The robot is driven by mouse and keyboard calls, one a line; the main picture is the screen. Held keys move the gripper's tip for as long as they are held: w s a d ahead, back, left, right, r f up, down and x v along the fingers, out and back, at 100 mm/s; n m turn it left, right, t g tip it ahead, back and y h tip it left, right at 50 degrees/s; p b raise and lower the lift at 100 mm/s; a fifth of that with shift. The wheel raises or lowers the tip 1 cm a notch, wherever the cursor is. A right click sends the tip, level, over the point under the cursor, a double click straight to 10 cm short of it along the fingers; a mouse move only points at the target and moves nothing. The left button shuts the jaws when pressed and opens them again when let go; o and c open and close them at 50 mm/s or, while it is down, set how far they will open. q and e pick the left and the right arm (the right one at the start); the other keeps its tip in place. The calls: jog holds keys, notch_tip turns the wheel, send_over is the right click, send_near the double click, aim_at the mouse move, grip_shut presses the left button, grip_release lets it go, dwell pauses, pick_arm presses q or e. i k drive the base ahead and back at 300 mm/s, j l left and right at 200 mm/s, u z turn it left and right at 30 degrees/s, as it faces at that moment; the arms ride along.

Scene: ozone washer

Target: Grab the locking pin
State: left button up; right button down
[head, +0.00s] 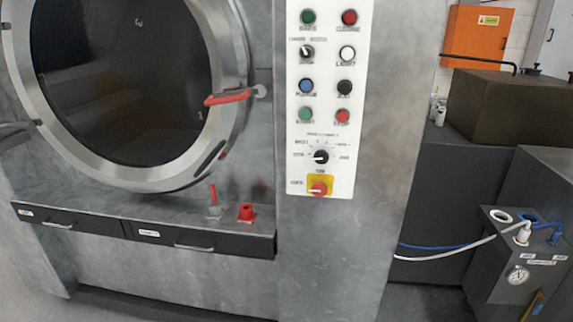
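Neither of my grippers is in view. No label marks the locking pin, so I cannot tell for certain which part it is. On the ledge (160,226) below the round door stand two small red parts. One is a thin upright red rod (213,194) on a grey base (214,212). The other, just right of it, is a short, wider red piece (246,213). A red door handle (229,98) lies across the right rim of the round door (228,55), well above the ledge.
A white control panel (329,125) with buttons and knobs is right of the door. At right are a dark unit with a gauge (518,276), blue and white hoses (440,253), and an orange cabinet (475,38).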

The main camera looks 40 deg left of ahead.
aim_at(212, 188)
jog(key=j+u, duration=0.15)
jog(key=u, duration=1.2)
